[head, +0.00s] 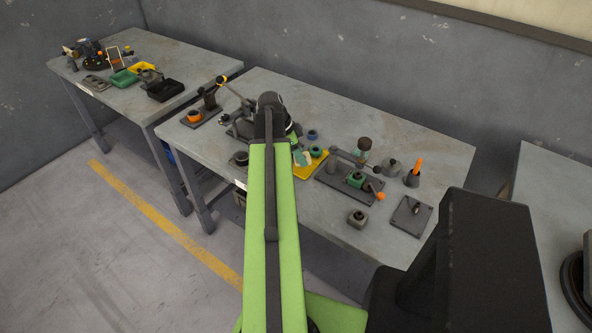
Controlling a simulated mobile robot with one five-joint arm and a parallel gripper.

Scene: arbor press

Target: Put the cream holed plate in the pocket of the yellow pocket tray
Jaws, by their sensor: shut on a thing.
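The yellow pocket tray (312,168) lies on the middle table, just right of my green arm. Its left part is hidden behind the arm, and its pocket is too small to make out. A small pale piece, which looks like the cream holed plate (300,157), shows at the tray's left side, below my gripper (295,146). My gripper is shut on it; the fingertips are mostly hidden by the arm and tiny. I cannot tell whether the plate touches the tray. A green ring-shaped part (316,151) is at the tray's far side.
Right of the tray stands a dark fixture (335,187) with an orange-knobbed lever. A dark press-like device (235,125) is left of my arm. A grey block (357,217) is near the front edge.

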